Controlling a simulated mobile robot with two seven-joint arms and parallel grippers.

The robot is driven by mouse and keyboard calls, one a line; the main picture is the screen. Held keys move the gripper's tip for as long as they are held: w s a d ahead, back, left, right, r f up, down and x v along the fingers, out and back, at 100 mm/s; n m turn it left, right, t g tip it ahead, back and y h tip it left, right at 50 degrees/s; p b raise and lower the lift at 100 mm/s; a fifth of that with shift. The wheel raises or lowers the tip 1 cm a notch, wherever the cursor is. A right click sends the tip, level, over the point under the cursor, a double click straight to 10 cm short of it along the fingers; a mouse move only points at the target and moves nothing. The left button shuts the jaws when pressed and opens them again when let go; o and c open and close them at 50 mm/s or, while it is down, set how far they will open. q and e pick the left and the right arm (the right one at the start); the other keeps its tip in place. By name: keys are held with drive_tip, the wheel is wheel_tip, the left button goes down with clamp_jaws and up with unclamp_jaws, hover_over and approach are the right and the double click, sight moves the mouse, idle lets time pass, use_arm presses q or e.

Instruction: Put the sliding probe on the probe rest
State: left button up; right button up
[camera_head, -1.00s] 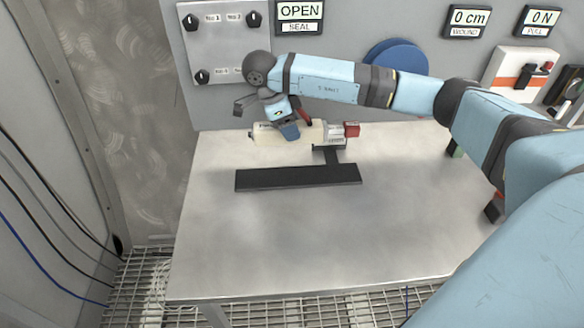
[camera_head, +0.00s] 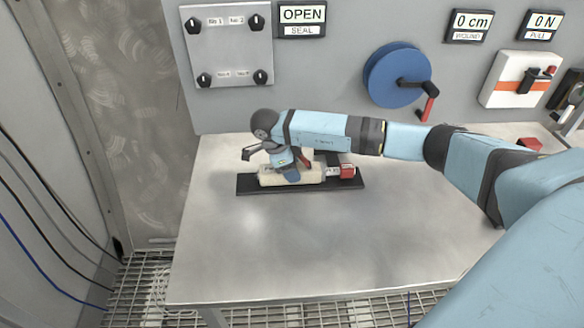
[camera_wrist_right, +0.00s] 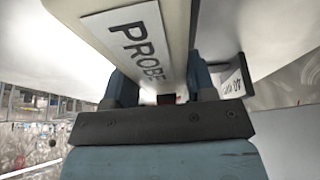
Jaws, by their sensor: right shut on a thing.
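The sliding probe (camera_head: 312,177) is a cream bar with a red end at its right. My right gripper (camera_head: 290,172) is shut on it near its left part. In the right wrist view the probe (camera_wrist_right: 145,45), labelled PROBE, sits between my right gripper's fingers (camera_wrist_right: 160,88). The black probe rest (camera_head: 247,188) lies flat on the table. In the head view the probe appears over the rest, roughly along its length. I cannot tell whether they touch. My left gripper is not in view.
The steel table (camera_head: 330,245) is clear in front of the rest. Behind it, the wall carries a knob panel (camera_head: 228,45), an OPEN SEAL sign (camera_head: 302,20), a blue reel with a crank (camera_head: 392,75) and an orange-striped box (camera_head: 515,78). A red block (camera_head: 529,145) is at the table's right.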

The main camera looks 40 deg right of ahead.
drive_tip(key=o, duration=1.2)
drive_tip(key=shift+f, duration=0.1)
drive_tip(key=shift+c, duration=0.2)
drive_tip(key=shift+r, duration=0.2)
drive_tip(key=v, duration=1)
drive_tip(key=shift+r, duration=0.3)
drive_tip(key=shift+w+a+r, duration=0.2)
drive_tip(key=shift+a+r, duration=0.1)
drive_tip(key=shift+r, duration=0.35)
